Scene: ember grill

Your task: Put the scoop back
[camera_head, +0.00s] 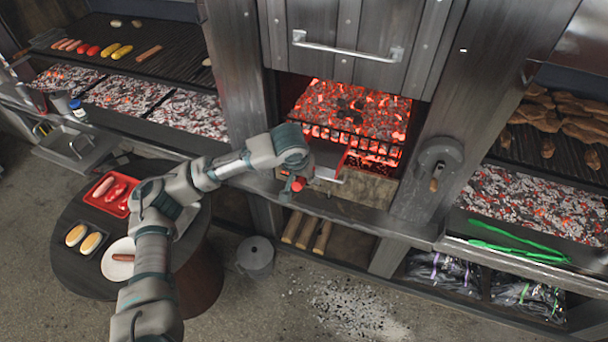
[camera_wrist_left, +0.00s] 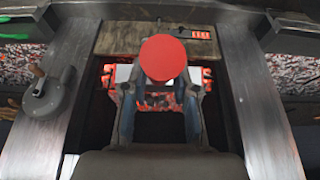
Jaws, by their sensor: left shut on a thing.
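My left gripper (camera_head: 296,180) is in front of the open firebox below the grill door. It is shut on the scoop's handle. The handle's round red end (camera_head: 298,185) sticks out at the gripper, and it also shows large between the fingers in the left wrist view (camera_wrist_left: 163,59). The scoop's pale metal pan (camera_head: 329,174) lies beyond the gripper, at the firebox opening. Pale edges of it show on both sides of the fingers in the left wrist view. The gripper hides much of the handle. My right gripper is not in view.
Glowing coals (camera_head: 350,110) fill the firebox under a metal door (camera_head: 345,45). A round crank plate (camera_head: 439,160) is on the right post. A grey bucket (camera_head: 255,256) stands on the floor by the round table (camera_head: 72,202). Logs (camera_head: 306,230) lie below.

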